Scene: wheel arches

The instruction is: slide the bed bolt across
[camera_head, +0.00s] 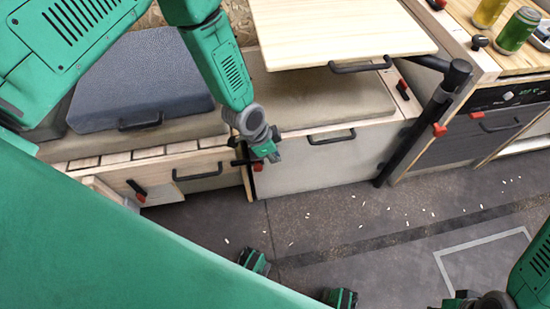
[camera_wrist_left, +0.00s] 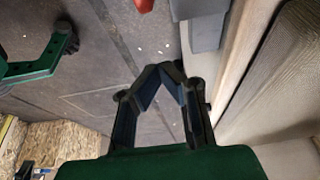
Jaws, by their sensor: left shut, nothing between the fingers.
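A small black bolt with a red end (camera_head: 257,167) sits at the front of the bench, between the two drawer fronts, in the head view. I take it for the bed bolt; my gripper partly covers it, and I cannot tell its position along its travel. My left gripper (camera_head: 272,155) hangs right beside it, shut and empty. Touching or apart is unclear. My right gripper (camera_head: 480,302) is cut off at the lower right edge.
Similar red-tipped latches sit at the left drawer (camera_head: 137,192) and bench right end (camera_head: 403,88). A wooden board (camera_head: 340,30) overhangs the bench. A black post (camera_head: 415,130) stands to the right. Cans (camera_head: 518,30) stand on the counter. The floor (camera_head: 350,215) has small white bits.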

